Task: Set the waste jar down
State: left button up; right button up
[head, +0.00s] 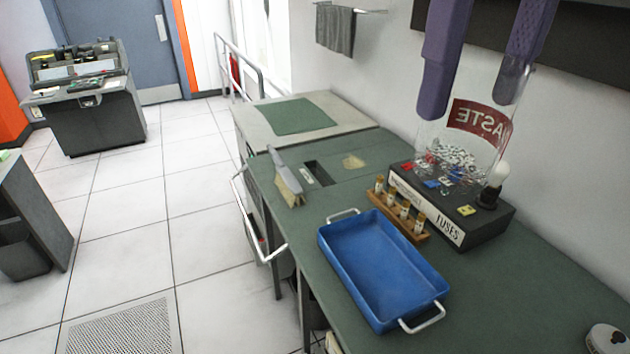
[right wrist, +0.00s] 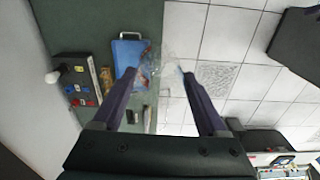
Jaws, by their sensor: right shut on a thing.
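The waste jar (head: 468,143) is clear glass with a dark red label whose letters show mirrored, and small pale bits lie at its bottom. My right gripper (head: 470,106) is shut on it, its purple fingers coming down from the top right on both sides of the jar. In the head view the jar overlaps the black fuse box (head: 468,222); I cannot tell how high it hangs. In the right wrist view the jar (right wrist: 155,64) shows faintly between the fingertips. The green worktop (head: 500,290) lies below. My left gripper is not in view.
A blue tray (head: 376,262) with white handles lies in front of the fuse box. A rack of vials (head: 399,216) stands between them. A brush (head: 287,180) lies further left. The worktop right of the tray is mostly clear.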

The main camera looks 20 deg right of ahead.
jog(key=w+d+f+b, duration=0.1)
jog(key=f+b, duration=0.6)
jog(key=f, duration=0.8)
jog(key=w+d+f+b, duration=0.1)
jog(key=d+f+b, duration=0.1)
jog(key=f+b, duration=0.6)
jog(key=w+d+f+b, duration=0.1)
jog(key=f+b, duration=0.6)
jog(key=f, duration=1.4)
jog(key=shift+w+d+f+b, duration=0.2)
jog(key=shift+d+f+b, duration=0.1)
jog(key=shift+f+b, duration=0.1)
jog(key=shift+n, duration=0.3)
jog(key=shift+f, duration=0.15)
jog(key=o, duration=1.4)
jog(key=shift+o, duration=0.2)
